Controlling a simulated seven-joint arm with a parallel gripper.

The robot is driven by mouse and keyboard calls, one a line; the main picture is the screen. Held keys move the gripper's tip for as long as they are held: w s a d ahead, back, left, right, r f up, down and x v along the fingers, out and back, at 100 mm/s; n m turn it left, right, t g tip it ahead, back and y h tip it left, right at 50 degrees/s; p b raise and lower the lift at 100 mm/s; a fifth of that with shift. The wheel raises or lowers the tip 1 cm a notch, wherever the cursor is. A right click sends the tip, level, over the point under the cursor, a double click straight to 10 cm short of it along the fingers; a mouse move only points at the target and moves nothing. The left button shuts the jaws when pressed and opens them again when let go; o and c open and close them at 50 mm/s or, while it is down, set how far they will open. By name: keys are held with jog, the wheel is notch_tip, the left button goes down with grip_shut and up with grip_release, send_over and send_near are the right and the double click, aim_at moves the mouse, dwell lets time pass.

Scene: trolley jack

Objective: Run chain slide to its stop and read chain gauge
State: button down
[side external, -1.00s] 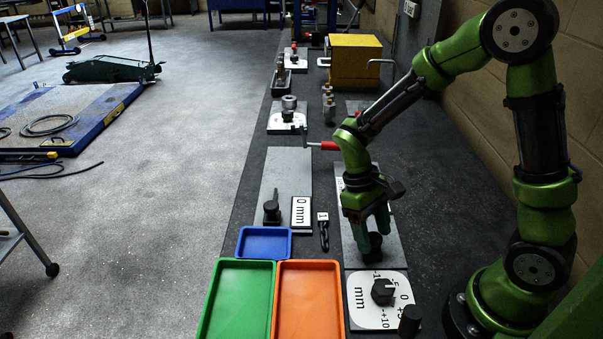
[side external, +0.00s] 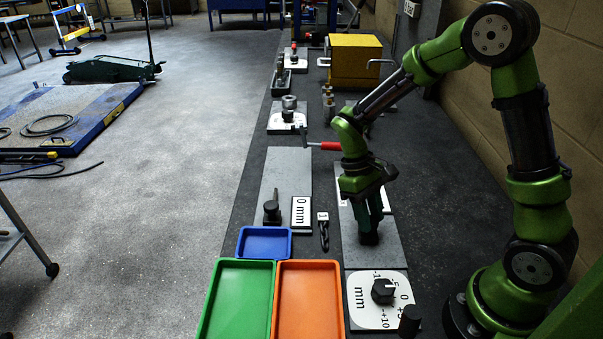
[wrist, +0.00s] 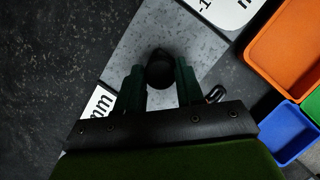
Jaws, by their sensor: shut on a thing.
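My gripper (side external: 369,238) points down over the right-hand grey slide plate (side external: 388,250). In the wrist view its two green fingers (wrist: 160,85) are shut on a dark round knob (wrist: 160,70), which stands on the speckled plate (wrist: 190,40). The fingers hide the knob in the side view. A white label partly reading "mm" (wrist: 98,108) shows by the plate's edge in the wrist view; its number is hidden. A short dark chain (side external: 323,234) with a tag "1" lies left of the plate. Which plate is the chain slide, I cannot tell.
A white mm dial (side external: 381,300) with a black knob lies in front of the plate. Green (side external: 235,300), orange (side external: 309,300) and blue (side external: 264,243) trays stand to the left. A second plate (side external: 288,170) carries a black knob and a "0 mm" label (side external: 301,212). A red-handled crank (side external: 328,146) is behind.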

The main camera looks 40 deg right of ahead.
jog(key=shift+w+d, duration=0.25)
jog(key=shift+w, duration=0.05)
jog(key=c, duration=0.7)
grip_release()
jog(key=v, duration=1.7)
jog(key=shift+s, duration=0.1)
